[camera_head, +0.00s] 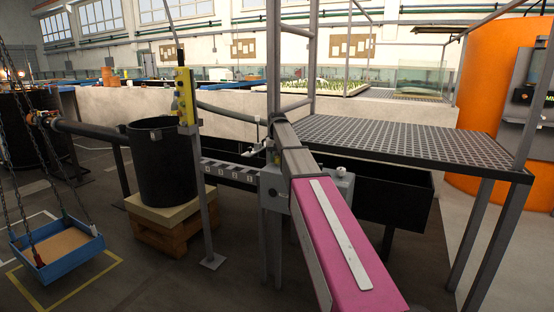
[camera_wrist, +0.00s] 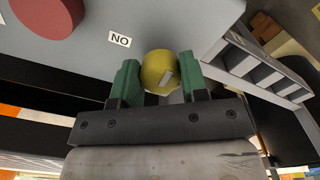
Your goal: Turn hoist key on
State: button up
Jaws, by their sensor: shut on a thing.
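A yellow round knob (camera_wrist: 153,66), which looks like the hoist key, stands out from a grey panel (camera_wrist: 90,48) in the wrist view. A short pale mark on it slants slightly. My gripper (camera_wrist: 158,78) has its two green fingertips closed on the knob's sides. A white label (camera_wrist: 120,39) left of the knob reads NO in this picture; it may be ON upside down. In the head view my pink arm reaches away to a grey box (camera_head: 344,187) on a post; my arm hides the knob and fingertips there.
A large red round button (camera_wrist: 46,14) sits on the same panel. In the head view a perforated metal platform (camera_head: 415,140) stands to the right, a black bin (camera_head: 162,170) to the left, and a blue tray (camera_head: 60,260) hangs from chains at far left.

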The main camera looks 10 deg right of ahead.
jog(key=n, duration=0.8)
jog(key=shift+w+d+n, duration=0.1)
jog(key=shift+d+n, duration=0.05)
jog(key=shift+n, duration=0.25)
jog(key=n, duration=0.4)
jog(key=shift+n, duration=0.3)
jog(key=shift+w+n, duration=0.1)
jog(key=shift+n, duration=1.9)
jog(key=o, duration=0.9)
jog(key=shift+r, duration=0.1)
